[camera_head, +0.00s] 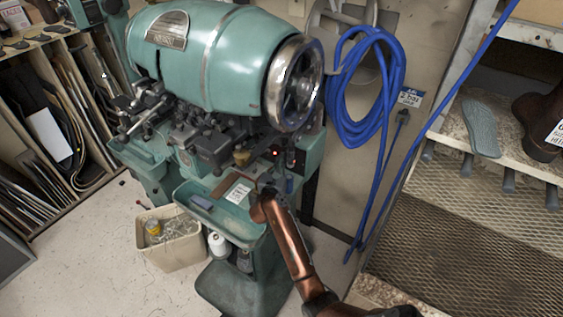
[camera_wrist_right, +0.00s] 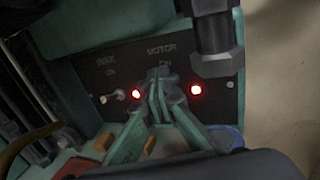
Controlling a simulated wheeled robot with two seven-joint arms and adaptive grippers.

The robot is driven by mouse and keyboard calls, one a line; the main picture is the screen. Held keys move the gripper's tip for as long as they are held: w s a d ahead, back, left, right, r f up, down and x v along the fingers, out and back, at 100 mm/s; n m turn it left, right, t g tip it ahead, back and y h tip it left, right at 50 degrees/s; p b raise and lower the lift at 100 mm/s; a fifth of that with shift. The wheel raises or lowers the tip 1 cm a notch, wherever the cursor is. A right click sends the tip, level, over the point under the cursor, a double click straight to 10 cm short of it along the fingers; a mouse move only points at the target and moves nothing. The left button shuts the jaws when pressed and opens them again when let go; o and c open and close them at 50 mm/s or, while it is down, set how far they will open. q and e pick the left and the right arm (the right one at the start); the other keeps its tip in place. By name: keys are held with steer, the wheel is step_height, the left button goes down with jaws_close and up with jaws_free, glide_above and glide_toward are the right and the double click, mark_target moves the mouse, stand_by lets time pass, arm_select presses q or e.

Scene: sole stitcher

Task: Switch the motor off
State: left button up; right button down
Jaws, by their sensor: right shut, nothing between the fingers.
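The teal sole stitcher (camera_head: 195,60) stands at the centre of the head view. Its dark switch panel shows in the right wrist view (camera_wrist_right: 100,68), with the labels WAX ON and MOTOR ON and two lit red lamps, one on the left (camera_wrist_right: 136,93) and one on the right (camera_wrist_right: 196,90). The wax toggle (camera_wrist_right: 118,96) is beside the left lamp. My right gripper (camera_wrist_right: 157,82) is shut and empty, in front of the panel just below the MOTOR label. It hides the motor switch, so I cannot tell the switch's position or whether I touch it. My left gripper is not in view.
A teal tray (camera_head: 222,222) with a white label sits below the panel. A dark cylindrical part (camera_wrist_right: 214,35) hangs close right of my fingers. A blue hose coil (camera_head: 365,90) hangs on the wall. A bin (camera_head: 172,255) and shelves (camera_head: 480,225) flank the machine.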

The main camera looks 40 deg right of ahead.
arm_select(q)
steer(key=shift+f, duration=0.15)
arm_select(e)
steer(key=shift+f, duration=0.25)
steer(key=shift+f+b, duration=0.4)
steer(key=shift+f, duration=0.25)
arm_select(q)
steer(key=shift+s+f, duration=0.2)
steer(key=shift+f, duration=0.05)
arm_select(e)
steer(key=shift+r, duration=0.1)
steer(key=shift+r+p, duration=0.65)
steer(key=shift+p, duration=0.05)
arm_select(q)
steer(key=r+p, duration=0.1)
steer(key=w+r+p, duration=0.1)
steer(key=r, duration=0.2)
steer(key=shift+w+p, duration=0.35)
steer(key=shift+p, duration=0.05)
arm_select(e)
steer(key=v, duration=1)
steer(key=shift+f, duration=0.1)
